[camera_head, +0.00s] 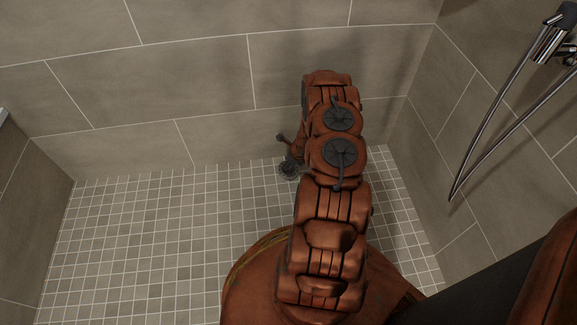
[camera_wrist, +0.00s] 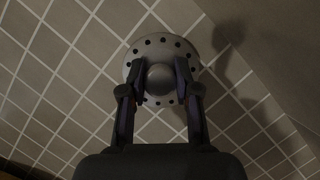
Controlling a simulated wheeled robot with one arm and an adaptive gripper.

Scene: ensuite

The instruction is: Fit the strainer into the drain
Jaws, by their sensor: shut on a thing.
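The strainer (camera_wrist: 160,46) is a round grey disc with a ring of dark holes and a rounded knob in its middle, in the wrist view. My gripper (camera_wrist: 159,74) is shut on the knob, one finger on each side. The disc faces the camera, with the tiled floor behind it. No drain opening shows in the wrist view. In the head view, a small dark round thing (camera_head: 289,168) shows at the floor beside my arm, near the back wall. I cannot tell whether it is the drain or the held strainer. My arm hides most of the gripper there.
The shower floor (camera_head: 140,250) has small square tiles and is clear on the left. Large-tiled walls (camera_head: 160,85) close in the back and sides. A shower hose (camera_head: 500,105) hangs at the right wall. A shadow falls right of the strainer in the wrist view.

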